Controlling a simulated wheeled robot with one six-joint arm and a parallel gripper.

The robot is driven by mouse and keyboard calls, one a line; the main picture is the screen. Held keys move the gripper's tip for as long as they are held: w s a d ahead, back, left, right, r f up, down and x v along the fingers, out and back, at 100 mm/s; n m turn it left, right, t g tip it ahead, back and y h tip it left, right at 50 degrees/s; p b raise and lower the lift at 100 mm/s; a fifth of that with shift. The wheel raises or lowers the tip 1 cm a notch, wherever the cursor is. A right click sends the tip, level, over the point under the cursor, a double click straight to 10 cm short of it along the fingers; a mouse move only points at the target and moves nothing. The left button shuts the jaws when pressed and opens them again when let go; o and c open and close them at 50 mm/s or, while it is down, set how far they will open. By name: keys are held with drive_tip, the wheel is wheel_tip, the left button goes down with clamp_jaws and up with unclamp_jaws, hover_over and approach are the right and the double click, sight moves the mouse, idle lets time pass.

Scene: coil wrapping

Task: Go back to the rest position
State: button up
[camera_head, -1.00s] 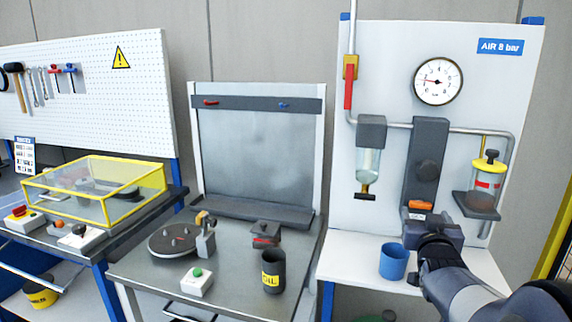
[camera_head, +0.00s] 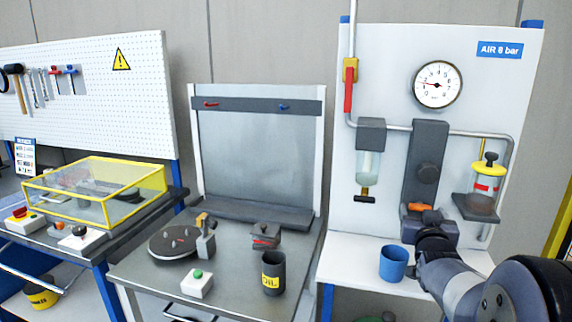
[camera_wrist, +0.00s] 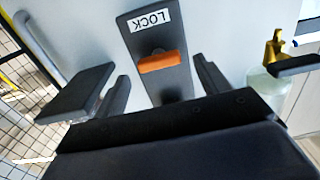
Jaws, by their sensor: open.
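My gripper (camera_head: 422,213) is at the foot of the dark upright bracket (camera_head: 428,150) on the air panel. In the wrist view my gripper (camera_wrist: 163,82) has its two fingers spread apart, with nothing held between them. The orange lever (camera_wrist: 164,63) lies across the bracket under a LOCK label (camera_wrist: 149,20), beyond the fingers and between them in the picture. In the head view the orange lever (camera_head: 419,206) shows just above my gripper. Whether a finger touches the bracket is not clear.
A blue cup (camera_head: 393,263) stands on the white shelf (camera_head: 345,265) close left of my arm. A glass filter bowl (camera_head: 368,165) hangs left of the bracket, and a yellow-topped oiler (camera_head: 487,180) is at right. The gauge (camera_head: 437,84) is above.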

drive_tip(key=x, duration=0.2)
drive_tip(key=shift+w+p, duration=0.3)
drive_tip(key=shift+w, duration=0.05)
drive_tip(key=shift+d+r+m+p, duration=0.1)
drive_tip(key=shift+r+m+p, duration=0.15)
drive_tip(key=shift+p, duration=0.35)
drive_tip(key=shift+m+p, duration=0.45)
drive_tip(key=shift+p, duration=0.35)
drive_tip(key=m+p, duration=0.3)
drive_tip(key=p, duration=0.4)
drive_tip(key=shift+s+m, duration=0.1)
drive_tip(key=shift+m, duration=0.3)
